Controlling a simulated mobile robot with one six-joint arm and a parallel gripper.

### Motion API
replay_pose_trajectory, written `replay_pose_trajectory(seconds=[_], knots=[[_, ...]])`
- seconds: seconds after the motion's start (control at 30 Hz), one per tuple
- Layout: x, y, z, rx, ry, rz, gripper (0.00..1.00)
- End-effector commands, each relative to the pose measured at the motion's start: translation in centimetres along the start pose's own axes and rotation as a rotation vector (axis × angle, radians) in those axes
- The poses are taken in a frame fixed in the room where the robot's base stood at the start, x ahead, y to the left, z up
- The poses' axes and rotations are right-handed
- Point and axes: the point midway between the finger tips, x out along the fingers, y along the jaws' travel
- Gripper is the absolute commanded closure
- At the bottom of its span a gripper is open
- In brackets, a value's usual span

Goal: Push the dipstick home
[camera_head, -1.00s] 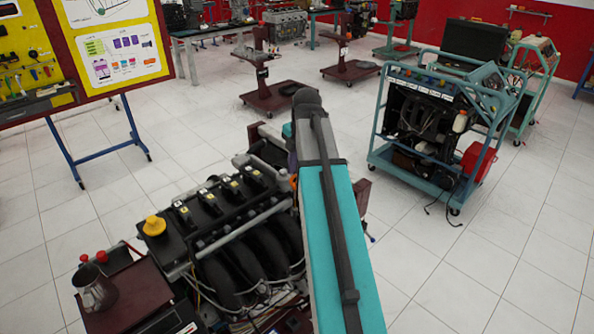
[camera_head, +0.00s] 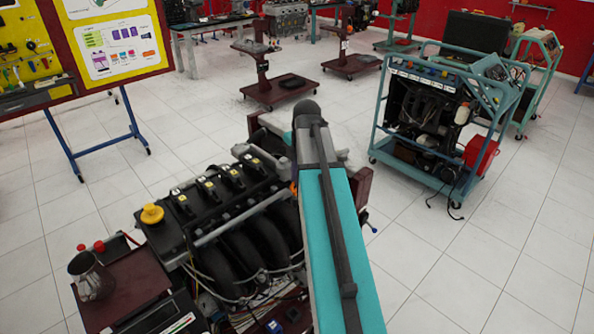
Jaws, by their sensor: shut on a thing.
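The engine (camera_head: 235,225) stands on a trainer stand at the lower middle, with black coil packs, a yellow oil cap (camera_head: 152,214) and thick black intake pipes. My arm, with its teal upper side, reaches over the engine's right end. It hides my gripper and that part of the engine. A small orange bit (camera_head: 293,187) shows at the arm's left edge, beside the engine. It may be the dipstick's handle, but I cannot tell. The rest of the dipstick is not visible, nor is how deep it sits.
A metal jug (camera_head: 90,276) stands on the dark red tray (camera_head: 135,290) at the lower left. A tool board (camera_head: 110,45) is at the upper left. A teal wheeled engine trainer (camera_head: 440,125) stands at the right. The tiled floor between is clear.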

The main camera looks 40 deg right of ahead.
Motion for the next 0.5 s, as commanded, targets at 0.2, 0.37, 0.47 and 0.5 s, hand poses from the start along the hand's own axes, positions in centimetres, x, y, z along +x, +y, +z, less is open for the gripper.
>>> replay_pose_trajectory(seconds=[0.2,0.37,0.47,0.5], knots=[[1.83,-0.38,0.05,0.003,0.000,-0.001,1.00],[1.85,-0.43,0.06,0.004,0.000,-0.003,1.00],[1.90,-0.47,0.05,0.004,0.000,-0.004,1.00],[1.91,-0.48,0.05,0.004,0.001,-0.005,0.84]])
